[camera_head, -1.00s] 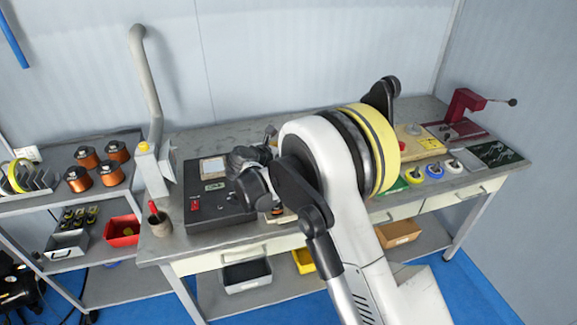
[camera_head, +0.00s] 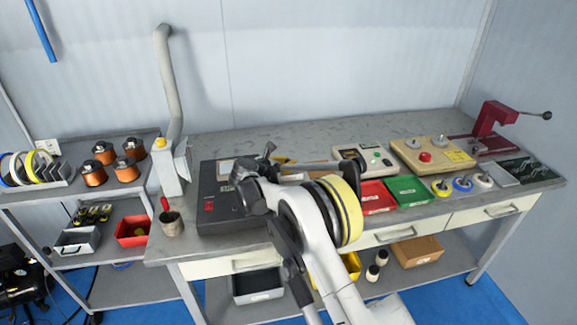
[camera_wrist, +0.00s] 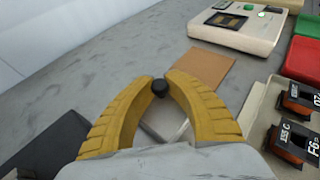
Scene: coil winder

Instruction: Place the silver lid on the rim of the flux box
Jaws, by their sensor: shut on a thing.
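In the wrist view my gripper (camera_wrist: 159,88) has its two yellow fingers closed on a small black knob (camera_wrist: 159,87). Below the knob a silver, flat, square-edged piece shows between the fingers, which looks like the silver lid (camera_wrist: 166,122). My fingers and wrist hide much of it, and I cannot tell its height above the bench. I cannot pick out the flux box for certain; it may be hidden under the lid or behind my arm. In the head view my arm covers most of the gripper over the middle of the bench.
A brown pad (camera_wrist: 203,67) and a cream instrument (camera_wrist: 238,27) lie beyond my fingers. A red tray (camera_head: 375,196) and a green tray (camera_head: 408,190) lie to the right. A black-topped device (camera_head: 219,207) stands left of my arm. The rear bench strip is clear.

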